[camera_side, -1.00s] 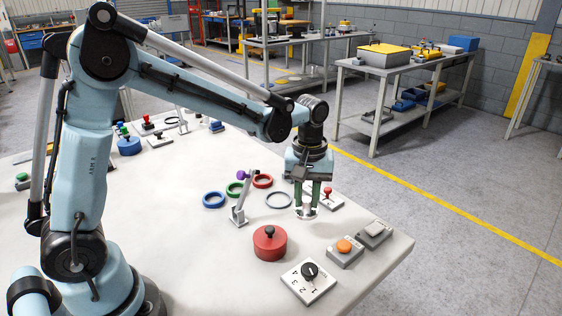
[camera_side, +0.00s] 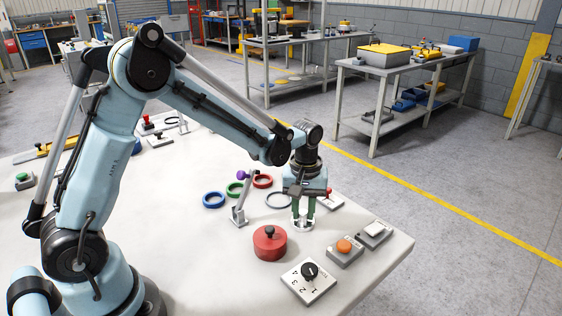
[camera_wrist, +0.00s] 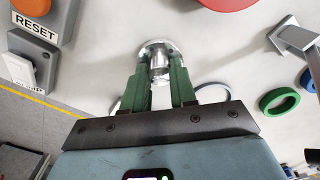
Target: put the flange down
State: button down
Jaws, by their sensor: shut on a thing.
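The flange, a pale metal part with a round base and a narrower neck, shows low between my fingers in the side view (camera_side: 303,226). In the wrist view the flange (camera_wrist: 153,46) has its disc beyond the fingertips and its neck between them. My gripper (camera_side: 303,211) points straight down with its green fingers shut on the neck; it also shows in the wrist view (camera_wrist: 160,66). The flange is upright at or very near the table top (camera_side: 180,240); I cannot tell whether its base touches. The fingers hide part of the neck.
A grey ring (camera_side: 279,201) lies close to the left of the flange. A red cylinder with a black knob (camera_side: 270,243), a lever with a purple knob (camera_side: 239,212), an orange button box (camera_side: 345,249) and a dial (camera_side: 310,281) stand around. A red-knobbed control (camera_side: 331,201) is behind.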

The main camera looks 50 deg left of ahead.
aim_at(303, 212)
jog(key=c, duration=0.9)
grip_release()
notch_tip(303, 212, up, 12)
jog(key=s+m+t, duration=0.7)
jog(key=s+m, duration=0.2)
jog(key=s, duration=0.4)
jog(key=shift+s+a, duration=0.25)
jog(key=shift+s, duration=0.05)
jog(key=shift+r, duration=0.1)
